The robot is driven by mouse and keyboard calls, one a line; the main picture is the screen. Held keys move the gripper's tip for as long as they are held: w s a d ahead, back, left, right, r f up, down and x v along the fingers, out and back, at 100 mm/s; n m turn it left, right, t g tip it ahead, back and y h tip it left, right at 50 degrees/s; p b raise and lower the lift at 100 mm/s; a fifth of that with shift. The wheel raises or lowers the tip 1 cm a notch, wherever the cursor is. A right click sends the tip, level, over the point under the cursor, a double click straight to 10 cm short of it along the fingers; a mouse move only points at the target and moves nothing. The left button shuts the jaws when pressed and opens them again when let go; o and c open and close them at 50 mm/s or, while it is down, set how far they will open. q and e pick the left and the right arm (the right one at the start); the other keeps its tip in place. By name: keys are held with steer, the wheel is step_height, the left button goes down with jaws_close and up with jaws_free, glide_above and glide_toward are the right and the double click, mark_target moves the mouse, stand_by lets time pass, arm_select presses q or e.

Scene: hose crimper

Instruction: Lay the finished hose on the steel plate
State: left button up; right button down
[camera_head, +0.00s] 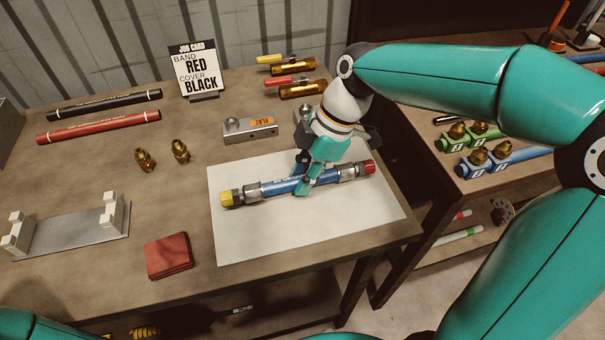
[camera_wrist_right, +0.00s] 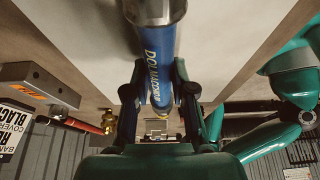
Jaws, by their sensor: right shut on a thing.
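The finished hose (camera_head: 276,188) is blue with grey metal ferrules, a yellow cap (camera_head: 227,199) at its left end and a red cap (camera_head: 368,167) at its right end. My right gripper (camera_head: 304,184) comes from above and is shut around the hose's middle. In the right wrist view the blue hose (camera_wrist_right: 158,60) runs between both fingers (camera_wrist_right: 158,95). My left gripper is out of view.
A steel block (camera_head: 250,131) stands behind the plate. A red cloth (camera_head: 168,256) and a grey stand with white blocks (camera_head: 75,232) are on the left. Brass fittings (camera_head: 180,151), two hoses (camera_head: 98,126) and a job card (camera_head: 194,72) are farther back. The table's edge is close on the right.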

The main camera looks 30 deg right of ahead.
steer(key=shift+f+b, duration=0.5)
stand_by(0.7)
steer(key=c, duration=0.9)
jaws_free()
steer(key=v, duration=1.1)
steer(key=shift+d, duration=0.1)
steer(key=shift+s+d+r, duration=0.1)
steer(key=shift+d+r, duration=0.1)
steer(key=shift+r, duration=0.2)
